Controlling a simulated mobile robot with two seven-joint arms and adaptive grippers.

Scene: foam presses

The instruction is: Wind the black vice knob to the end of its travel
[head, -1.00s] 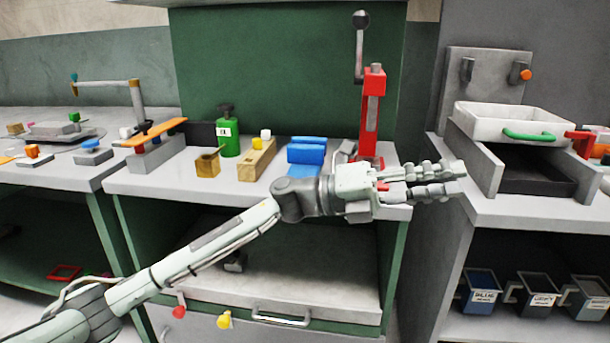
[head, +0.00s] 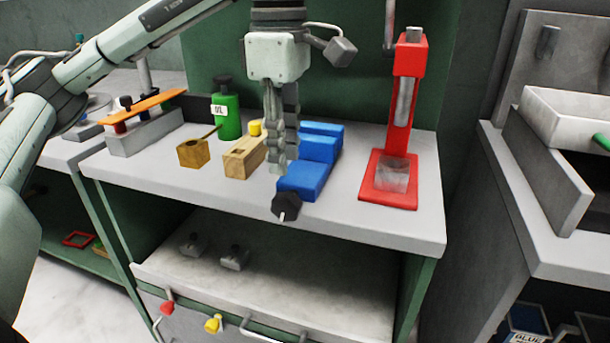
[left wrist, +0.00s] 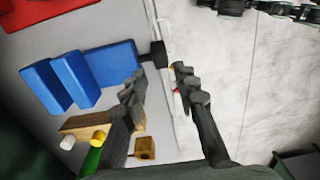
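The blue vice (head: 308,178) lies near the front of the middle bench. Its black knob (head: 286,206) faces me at the bench's front edge. My left gripper (head: 279,168) points down above the front of the vice, with its fingers close above the knob in the head view. In the left wrist view the vice (left wrist: 80,75) is at the left. The knob (left wrist: 158,54) shows ahead of and roughly between the spread fingertips of the left gripper (left wrist: 157,78). The gripper is open and empty. My right gripper is not in the head view.
A red press (head: 388,178) stands right of the vice. Wooden blocks (head: 243,158) and a green bottle (head: 227,118) stand to its left. A dark jointed part (left wrist: 265,8), which I cannot identify surely, crosses the top right of the left wrist view.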

